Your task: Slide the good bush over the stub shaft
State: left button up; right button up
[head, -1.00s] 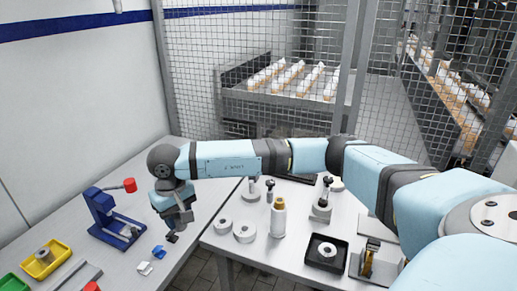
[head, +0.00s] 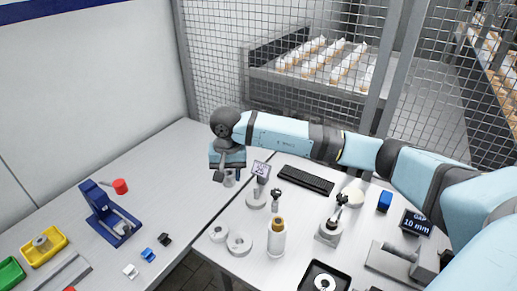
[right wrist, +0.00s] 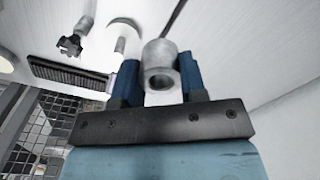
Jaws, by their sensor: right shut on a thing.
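My right gripper (head: 229,175) is shut on a grey hollow bush (right wrist: 161,66). In the right wrist view, the bush sits between the two blue fingers (right wrist: 160,82), with its open bore facing the camera. In the head view, the bush (head: 229,180) shows small under the gripper, near the edges of the two tables. A grey block with a short horizontal shaft (head: 398,252) stands on a plate at the right; it looks like the stub shaft, and nothing is seen on it. Another grey bush (head: 41,242) lies in a yellow tray. My left gripper is not in view.
A tilted small display (head: 261,169) on a round stand is close to the gripper. A blue press (head: 108,214) stands on the left table.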

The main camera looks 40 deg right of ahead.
jog(key=d+m+p, duration=0.3)
jog(key=d+m, duration=0.4)
jog(key=d, duration=0.1)
jog(key=shift+s+d+r+m, duration=0.25)
jog(key=shift+d+r+m, duration=0.05)
jog(key=shift+d, duration=0.05)
jog(key=b, duration=0.4)
send_over(256, 187)
notch_tip(256, 187, down, 5)
jog(key=shift+f, duration=0.3)
jog(key=shift+f+b, duration=0.1)
jog(key=shift+b, duration=0.25)
jog(key=shift+b, duration=0.6)
dwell(1.1)
